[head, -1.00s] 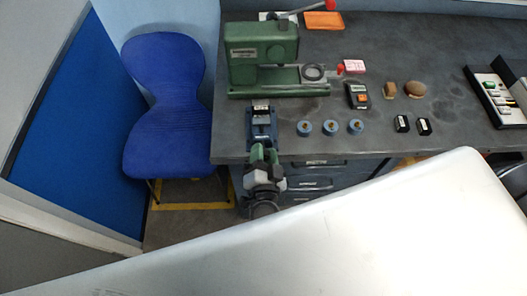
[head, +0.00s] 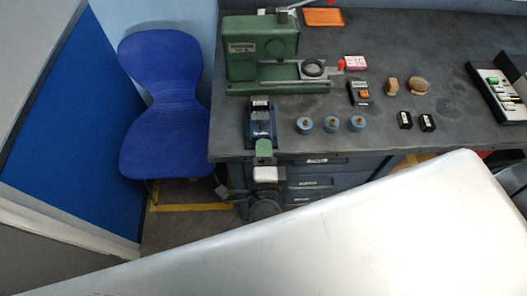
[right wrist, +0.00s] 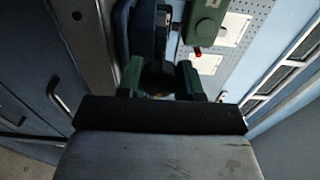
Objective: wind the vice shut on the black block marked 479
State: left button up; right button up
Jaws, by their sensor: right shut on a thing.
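The blue vice (head: 261,128) stands at the bench's front left edge. A black block with a white label (head: 260,103) sits at the vice's top, between its jaws as far as I can tell; its number is too small to read. My right gripper (head: 264,146) is at the vice's front end, just off the bench edge, and shut. In the right wrist view its two green fingers (right wrist: 160,74) are on either side of a dark part at the vice's front, apparently the handle, mostly hidden. My left gripper is not in view.
A green machine (head: 262,50) stands behind the vice. Several blue round pieces (head: 331,124) and two black labelled blocks (head: 404,120) lie to its right. A blue chair (head: 163,100) stands left of the bench. A large pale surface covers the lower right.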

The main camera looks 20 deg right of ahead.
jog(key=shift+f+m+b, duration=0.15)
jog(key=shift+m+b, duration=0.15)
jog(key=shift+m, duration=0.5)
jog(key=o, duration=0.9)
jog(key=b+v, duration=0.3)
jog(key=v, duration=0.8)
jog(key=shift+w, duration=0.1)
